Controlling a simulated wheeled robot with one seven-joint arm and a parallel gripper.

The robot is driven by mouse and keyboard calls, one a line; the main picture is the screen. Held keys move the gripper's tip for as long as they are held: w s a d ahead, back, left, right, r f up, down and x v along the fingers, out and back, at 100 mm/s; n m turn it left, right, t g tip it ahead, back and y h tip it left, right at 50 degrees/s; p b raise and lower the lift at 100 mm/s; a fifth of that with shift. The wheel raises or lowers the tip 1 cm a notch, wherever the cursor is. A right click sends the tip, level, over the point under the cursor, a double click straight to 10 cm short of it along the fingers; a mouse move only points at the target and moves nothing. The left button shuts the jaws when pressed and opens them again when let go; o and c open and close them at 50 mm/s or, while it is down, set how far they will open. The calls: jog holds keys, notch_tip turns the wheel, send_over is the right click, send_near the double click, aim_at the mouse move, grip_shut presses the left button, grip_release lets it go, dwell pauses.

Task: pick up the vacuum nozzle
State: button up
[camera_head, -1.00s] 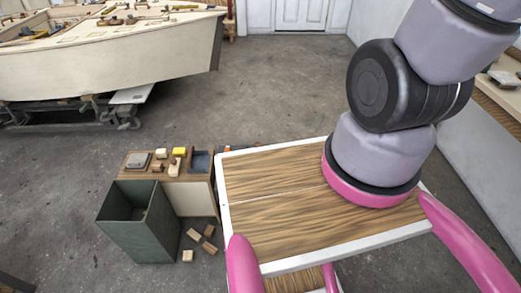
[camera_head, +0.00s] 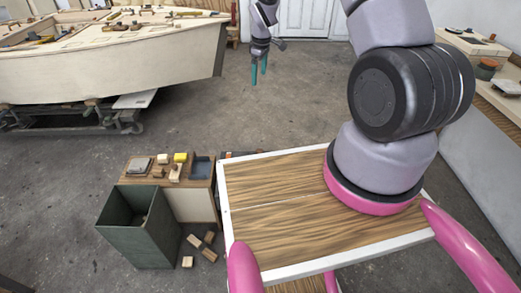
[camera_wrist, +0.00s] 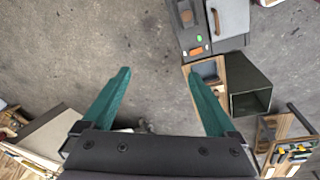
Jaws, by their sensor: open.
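My gripper (camera_head: 259,78) hangs in the air at the top middle of the head view, fingers pointing down. In the wrist view its two green fingers (camera_wrist: 159,73) are spread wide, with only bare concrete floor between them. I cannot pick out the vacuum nozzle for certain in either view. In the head view my wooden platform may hide part of that area.
A low cabinet (camera_head: 195,204) carries small blocks and a blue-grey tray (camera_head: 201,168). An open green bin (camera_head: 135,243) stands beside it, with several wood blocks (camera_head: 208,255) on the floor. A plywood hull (camera_head: 120,60) stands at upper left. The middle floor is clear.

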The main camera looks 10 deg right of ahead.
notch_tip(320, 180, down, 12)
jog(key=a+n, duration=0.1)
jog(key=n, duration=0.1)
jog(key=n+g, duration=0.2)
jog(key=n, duration=0.1)
send_over(259, 150)
jog(key=f, duration=2)
jog(key=shift+a, duration=0.3)
jog(key=shift+s+d+f, duration=0.1)
jog(key=shift+f, duration=1.4)
jog(key=shift+d+f, duration=0.1)
jog(key=shift+f, duration=1.4)
grip_shut()
jog(key=shift+r, duration=0.1)
notch_tip(259, 150, up, 10)
jog(key=shift+f, duration=0.1)
